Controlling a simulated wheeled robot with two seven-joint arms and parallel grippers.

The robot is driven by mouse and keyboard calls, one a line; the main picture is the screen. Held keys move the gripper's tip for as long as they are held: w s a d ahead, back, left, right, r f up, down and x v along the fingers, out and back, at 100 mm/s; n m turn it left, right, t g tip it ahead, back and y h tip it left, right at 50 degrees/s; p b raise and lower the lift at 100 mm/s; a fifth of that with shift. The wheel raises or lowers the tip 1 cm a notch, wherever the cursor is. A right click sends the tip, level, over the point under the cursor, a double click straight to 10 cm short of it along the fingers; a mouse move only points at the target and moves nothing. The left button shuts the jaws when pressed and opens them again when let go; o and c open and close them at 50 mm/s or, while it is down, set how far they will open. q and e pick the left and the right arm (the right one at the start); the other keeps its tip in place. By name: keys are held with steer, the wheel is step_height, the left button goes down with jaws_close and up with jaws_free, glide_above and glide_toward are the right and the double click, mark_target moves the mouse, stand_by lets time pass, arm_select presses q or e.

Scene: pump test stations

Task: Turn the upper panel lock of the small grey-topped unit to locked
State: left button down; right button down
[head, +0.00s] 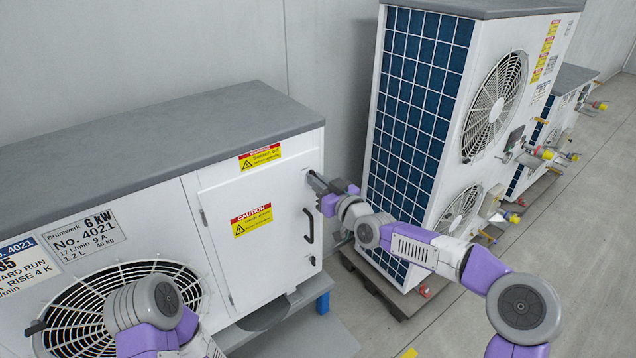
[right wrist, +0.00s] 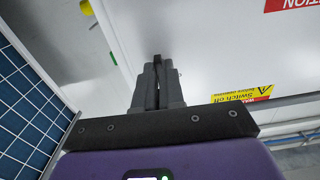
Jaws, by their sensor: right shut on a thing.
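The small grey-topped unit (head: 150,140) stands at the left in the head view. Its white access panel (head: 265,260) is closed flat. My right gripper (head: 314,180) is at the panel's upper right corner, shut on the upper panel lock. The fingers hide most of the lock, so I cannot tell how it is turned. In the right wrist view the closed fingers (right wrist: 158,66) meet the white panel face (right wrist: 215,50), with a thin dark piece between them. My left arm shows at the bottom left of the head view, but its gripper is not visible.
A black handle (head: 309,226) sits on the panel below my right gripper. A tall unit with blue fins (head: 415,110) stands close on the right, beyond a narrow gap. The fan grille (head: 80,310) is at lower left. Clear floor (head: 590,220) lies at right.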

steer(key=m+b, duration=0.9)
steer(key=m, duration=0.8)
steer(key=shift+s+a+r, duration=0.1)
steer(key=shift+m, duration=0.4)
steer(key=c, duration=1.2)
jaws_free()
steer(key=shift+c, duration=0.2)
steer(key=b+v, duration=0.1)
steer(key=v, duration=0.6)
steer(key=shift+s, duration=0.2)
